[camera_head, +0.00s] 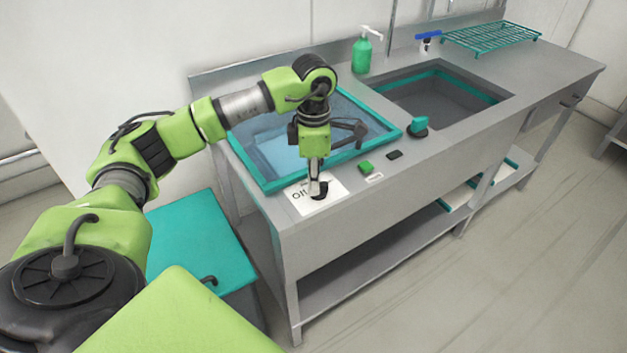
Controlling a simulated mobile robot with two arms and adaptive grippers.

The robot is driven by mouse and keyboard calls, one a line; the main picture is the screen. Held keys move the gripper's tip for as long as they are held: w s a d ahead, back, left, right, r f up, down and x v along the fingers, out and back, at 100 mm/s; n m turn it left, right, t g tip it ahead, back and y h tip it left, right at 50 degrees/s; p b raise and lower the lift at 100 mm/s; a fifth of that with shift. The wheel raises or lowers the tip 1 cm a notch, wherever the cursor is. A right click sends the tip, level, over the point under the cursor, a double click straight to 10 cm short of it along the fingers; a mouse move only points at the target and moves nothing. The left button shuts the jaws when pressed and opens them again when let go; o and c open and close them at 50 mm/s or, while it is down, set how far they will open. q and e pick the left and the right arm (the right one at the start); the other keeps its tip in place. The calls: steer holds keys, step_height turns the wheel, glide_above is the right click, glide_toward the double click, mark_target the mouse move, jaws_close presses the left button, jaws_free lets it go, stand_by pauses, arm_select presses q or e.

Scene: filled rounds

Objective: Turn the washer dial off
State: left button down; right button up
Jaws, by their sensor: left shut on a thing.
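The washer dial (320,196) is a small black knob on the front left of the steel counter. It sits on a white label (306,206) with black letters that are partly covered. My left gripper (317,188) points down from above and is shut on the dial. Its fingers hide most of the dial, so I cannot tell which way the dial is turned. My right gripper is not in view.
The washer basin (381,143) has a teal rim and a bluish inside, behind the dial. A green button (366,167), a black button (394,155) and a teal knob (418,124) line the front. A green soap bottle (362,54) and a teal rack (490,38) stand farther back.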

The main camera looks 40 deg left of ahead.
arm_select(q)
steer(key=shift+r, duration=0.1)
steer(key=c, duration=2)
jaws_free()
steer(key=shift+c, duration=0.2)
step_height(320, 180, up, 12)
